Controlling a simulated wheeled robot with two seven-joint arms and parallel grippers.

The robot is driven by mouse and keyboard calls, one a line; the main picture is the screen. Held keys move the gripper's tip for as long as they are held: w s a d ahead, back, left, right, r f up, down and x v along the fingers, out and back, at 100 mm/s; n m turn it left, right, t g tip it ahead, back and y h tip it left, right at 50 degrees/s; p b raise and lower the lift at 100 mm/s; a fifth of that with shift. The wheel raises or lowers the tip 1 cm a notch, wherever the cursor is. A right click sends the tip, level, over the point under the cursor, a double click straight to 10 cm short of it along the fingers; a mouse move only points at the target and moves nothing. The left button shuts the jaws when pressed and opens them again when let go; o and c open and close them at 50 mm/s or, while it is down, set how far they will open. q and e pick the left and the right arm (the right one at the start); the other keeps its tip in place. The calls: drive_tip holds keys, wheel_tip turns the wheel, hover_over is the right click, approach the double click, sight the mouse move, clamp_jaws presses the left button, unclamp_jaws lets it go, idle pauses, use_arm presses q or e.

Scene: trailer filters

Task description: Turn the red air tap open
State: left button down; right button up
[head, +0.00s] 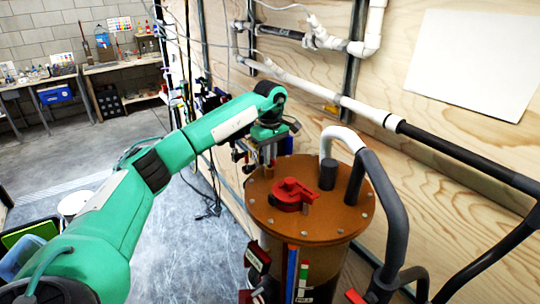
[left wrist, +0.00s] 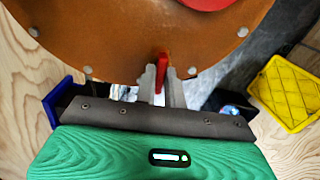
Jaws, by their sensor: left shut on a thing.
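The red air tap (left wrist: 161,66) shows in the left wrist view as a narrow red lever at the edge of the brown round tank lid (left wrist: 130,40). My left gripper (left wrist: 161,88) is shut on it, with one grey finger on each side. In the head view my left gripper (head: 268,163) points down at the far edge of the tank lid (head: 335,215). There I cannot make out the tap itself. The lower part of the tap is hidden by the fingers. My right gripper is in neither view.
A larger red fitting (head: 291,193) sits on top of the lid. Pipes (head: 330,95) run along the wooden wall behind. Open floor (head: 185,255) lies left of the tank.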

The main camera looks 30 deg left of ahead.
use_arm(q)
drive_tip(key=n+b, duration=0.2)
drive_tip(key=n, duration=0.2)
drive_tip(key=n+b, duration=0.2)
drive_tip(key=n, duration=0.3)
drive_tip(key=shift+n, duration=0.3)
drive_tip(key=n+b, duration=0.1)
drive_tip(key=n, duration=0.4)
drive_tip(key=shift+w+b, duration=0.1)
drive_tip(key=shift+b, duration=0.2)
drive_tip(key=shift+r+n, duration=0.1)
drive_tip(key=shift+n, duration=1.5)
drive_tip(key=shift+a, duration=0.1)
drive_tip(key=c, duration=1.5)
unclamp_jaws()
